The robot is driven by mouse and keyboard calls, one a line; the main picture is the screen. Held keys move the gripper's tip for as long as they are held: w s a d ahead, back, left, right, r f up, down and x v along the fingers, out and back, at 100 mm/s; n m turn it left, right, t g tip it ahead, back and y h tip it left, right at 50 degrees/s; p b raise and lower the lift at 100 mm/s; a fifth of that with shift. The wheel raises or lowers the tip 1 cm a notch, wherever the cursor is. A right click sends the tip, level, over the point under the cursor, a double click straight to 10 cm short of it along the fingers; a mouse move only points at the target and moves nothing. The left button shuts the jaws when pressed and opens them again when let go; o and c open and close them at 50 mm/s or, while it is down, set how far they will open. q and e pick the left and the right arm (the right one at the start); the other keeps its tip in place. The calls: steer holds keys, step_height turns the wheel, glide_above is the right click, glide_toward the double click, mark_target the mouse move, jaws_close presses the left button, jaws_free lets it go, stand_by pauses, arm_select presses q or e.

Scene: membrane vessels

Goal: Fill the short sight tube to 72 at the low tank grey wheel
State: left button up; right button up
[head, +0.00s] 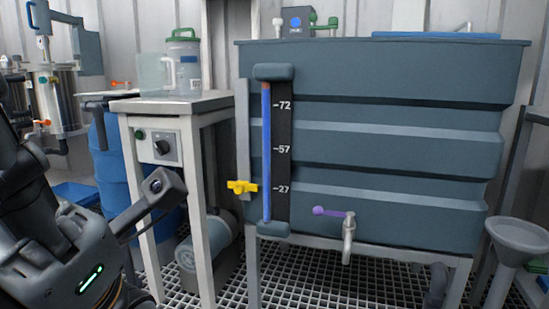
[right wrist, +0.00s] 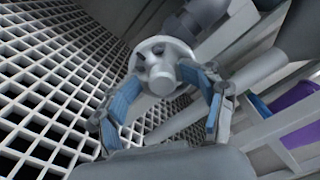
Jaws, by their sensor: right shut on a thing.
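I cannot tell whether this is the short tube. In the right wrist view my right gripper (right wrist: 162,80) is shut on a light grey wheel (right wrist: 152,47), its blue-padded fingers on either side of it. That wheel is not seen in the head view. My left arm is at the left; its gripper's (head: 157,186) opening is unclear.
A yellow valve handle (head: 242,187) sits left of the tube's foot. A purple-handled tap (head: 335,212) is on the tank's lower front. A white stand (head: 198,105) with a jug (head: 184,62) is at the left. A grey funnel (head: 517,236) stands at the right above the grating floor.

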steer(key=shift+w+d+r, duration=0.1)
steer(key=shift+d+r, duration=0.1)
steer(key=shift+r, duration=0.2)
steer(key=c, duration=0.3)
